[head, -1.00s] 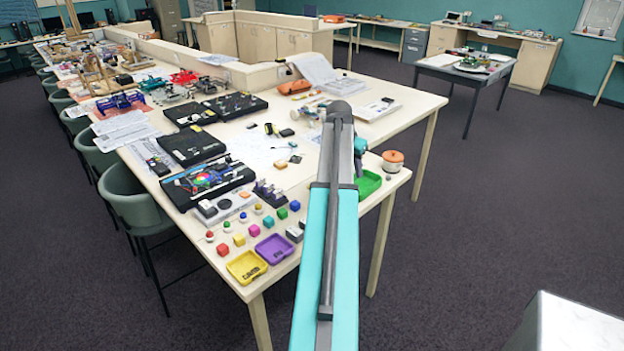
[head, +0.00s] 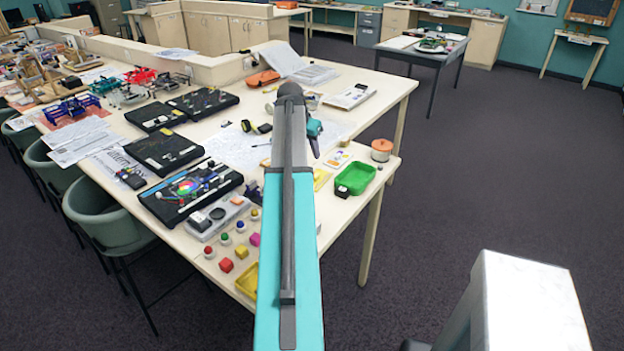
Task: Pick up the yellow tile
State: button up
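A flat yellow piece (head: 321,179) lies on the near table, just right of my arm and left of the green tray. My arm hides part of it; it may be the yellow tile, but I cannot be sure. My arm reaches forward over the table. The end of my arm, with my gripper (head: 315,148), shows small and dark beside the far end of the arm, beyond the yellow piece. Its fingers are too small and too hidden to read, and I see nothing held.
A round orange-lidded pot (head: 381,150) stands near the table's right edge.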

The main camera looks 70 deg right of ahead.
jog(key=shift+f, duration=0.1)
jog(key=p, duration=0.3)
send_near(317, 174)
jog(key=shift+x, duration=1.5)
jog(key=shift+s+a, duration=0.1)
jog(key=shift+p+x, duration=0.9)
jog(key=shift+x, duration=0.2)
jog(key=shift+p+x, duration=0.65)
jog(key=shift+x, duration=0.8)
grip_shut()
